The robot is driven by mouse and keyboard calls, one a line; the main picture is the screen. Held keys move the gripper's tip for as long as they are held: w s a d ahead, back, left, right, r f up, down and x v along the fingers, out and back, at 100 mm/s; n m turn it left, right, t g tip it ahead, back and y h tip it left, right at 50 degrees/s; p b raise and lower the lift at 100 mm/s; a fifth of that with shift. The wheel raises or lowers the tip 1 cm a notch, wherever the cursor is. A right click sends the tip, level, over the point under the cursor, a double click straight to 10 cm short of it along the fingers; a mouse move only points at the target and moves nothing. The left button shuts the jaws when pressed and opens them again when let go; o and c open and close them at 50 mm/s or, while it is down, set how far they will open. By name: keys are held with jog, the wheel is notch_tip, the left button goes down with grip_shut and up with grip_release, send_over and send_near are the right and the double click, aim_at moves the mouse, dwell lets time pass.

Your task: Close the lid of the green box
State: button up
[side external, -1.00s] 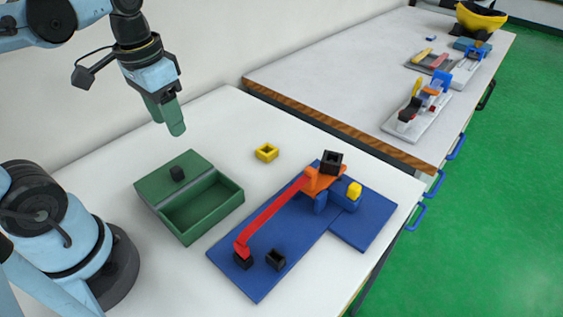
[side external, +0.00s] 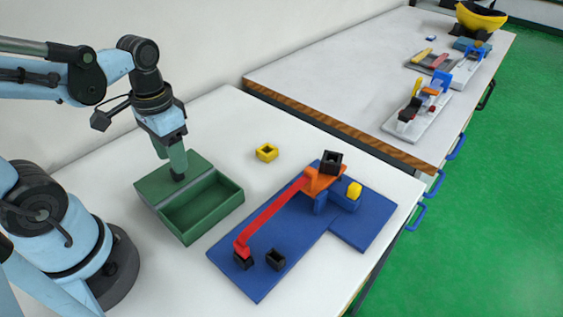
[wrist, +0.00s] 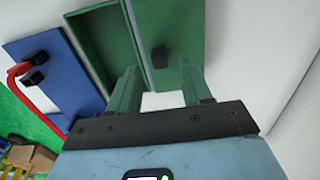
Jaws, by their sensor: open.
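The green box (side external: 224,204) stands on the white table with its inside open to view and empty. Its green lid (side external: 151,190) lies folded open on the left side, with a small black knob (wrist: 159,60) on it. My gripper (side external: 178,172) is above the lid, its green fingers down at the knob in the side view, where they partly hide it. In the wrist view my gripper (wrist: 158,84) has its fingers apart, with the knob between and ahead of them. I cannot tell whether the fingers touch the lid.
A blue board (side external: 275,247) with a red ramp (side external: 272,213), an orange piece and black cups lies right of the box. A yellow square ring (side external: 266,152) lies behind the box. A second table (side external: 330,72) with other parts stands at the back right.

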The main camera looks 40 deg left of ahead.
aim_at(172, 170)
jog(key=shift+f, duration=1.4)
grip_shut()
